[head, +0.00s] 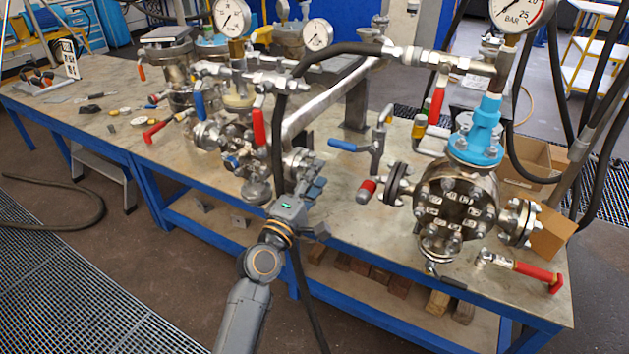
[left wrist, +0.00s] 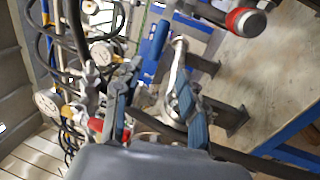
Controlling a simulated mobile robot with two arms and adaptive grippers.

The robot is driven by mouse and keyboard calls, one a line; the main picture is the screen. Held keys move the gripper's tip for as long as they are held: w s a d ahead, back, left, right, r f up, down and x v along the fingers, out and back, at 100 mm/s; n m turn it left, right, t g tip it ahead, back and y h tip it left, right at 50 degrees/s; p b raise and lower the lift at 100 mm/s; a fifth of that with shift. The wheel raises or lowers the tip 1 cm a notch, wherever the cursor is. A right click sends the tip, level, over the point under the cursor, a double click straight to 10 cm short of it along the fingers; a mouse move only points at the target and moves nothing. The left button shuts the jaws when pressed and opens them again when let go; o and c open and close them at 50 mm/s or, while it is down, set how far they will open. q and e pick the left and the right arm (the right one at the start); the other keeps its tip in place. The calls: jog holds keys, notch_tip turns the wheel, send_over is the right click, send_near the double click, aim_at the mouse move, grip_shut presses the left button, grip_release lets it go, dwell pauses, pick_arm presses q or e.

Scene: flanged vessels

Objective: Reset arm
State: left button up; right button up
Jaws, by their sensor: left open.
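My left arm comes up from the bottom of the head view. Its gripper (head: 304,186) is in front of the workbench's near edge, close to the black hose and the middle flanged vessel (head: 238,145). In the left wrist view the two blue-padded fingers of the gripper (left wrist: 158,100) stand apart. Metal pipework shows behind and between them. I see nothing held, and cannot tell whether a finger touches the pipework or hose. My right gripper is in neither view.
A large flanged vessel (head: 455,205) with a blue neck stands at the right of the metal workbench (head: 330,215). A black hose (head: 278,130) hangs down beside my gripper. A red-handled valve (head: 537,272) lies near the right end. Floor at the lower left is mostly clear.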

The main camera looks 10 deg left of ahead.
pick_arm(q)
jog(key=shift+s+a+f, duration=0.1)
jog(key=shift+s, duration=0.35)
jog(key=shift+f, duration=0.1)
